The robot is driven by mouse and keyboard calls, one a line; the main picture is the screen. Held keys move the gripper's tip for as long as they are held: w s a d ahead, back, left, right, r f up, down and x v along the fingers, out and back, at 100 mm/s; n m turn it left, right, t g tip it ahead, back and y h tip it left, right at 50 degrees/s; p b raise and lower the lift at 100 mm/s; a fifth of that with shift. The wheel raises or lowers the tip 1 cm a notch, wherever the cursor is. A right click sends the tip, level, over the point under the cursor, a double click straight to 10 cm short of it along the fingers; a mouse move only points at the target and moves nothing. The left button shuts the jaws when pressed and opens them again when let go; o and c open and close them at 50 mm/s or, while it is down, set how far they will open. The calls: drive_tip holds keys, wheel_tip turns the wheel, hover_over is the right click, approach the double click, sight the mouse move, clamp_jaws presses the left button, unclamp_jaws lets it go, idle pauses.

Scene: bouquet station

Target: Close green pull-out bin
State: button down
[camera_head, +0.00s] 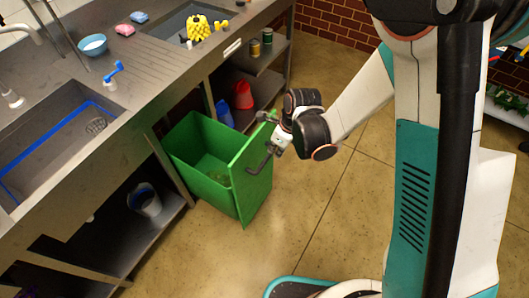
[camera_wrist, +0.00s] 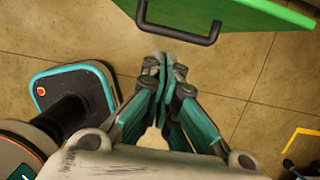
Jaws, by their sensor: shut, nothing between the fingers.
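The green pull-out bin (camera_head: 217,165) stands out from under the steel counter in the head view, open at the top, with its inside visible. Its front panel carries a dark handle (camera_head: 263,160), which also shows in the wrist view (camera_wrist: 180,34). The green panel edge (camera_wrist: 250,12) runs along the top of the wrist view. My gripper (camera_wrist: 163,60) is shut and empty, with its fingertips just short of the handle in the picture. In the head view my gripper (camera_head: 281,138) is beside the bin's front panel, partly hidden by my wrist. I cannot tell whether it touches the panel.
The steel counter (camera_head: 150,60) with sinks runs along the left. Under it are shelves with a bucket (camera_head: 145,200), a red item (camera_head: 243,95) and a blue item (camera_head: 224,114). The tiled floor (camera_head: 310,210) in front of the bin is clear.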

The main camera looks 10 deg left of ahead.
drive_tip(key=b, duration=0.4)
approach(261, 164)
wheel_tip(261, 164, down, 5)
drive_tip(key=d, duration=0.1)
drive_tip(key=shift+w+a+f+b, duration=0.1)
drive_tip(key=shift+a+b, duration=0.1)
drive_tip(key=shift+a, duration=0.35)
drive_tip(key=shift+w+a+f+b, duration=0.1)
drive_tip(key=shift+w+a+b, duration=0.05)
drive_tip(key=shift+a, duration=0.35)
drive_tip(key=shift+w+a+r, duration=0.15)
drive_tip(key=shift+w+a, duration=0.2)
drive_tip(key=shift+a, duration=0.4)
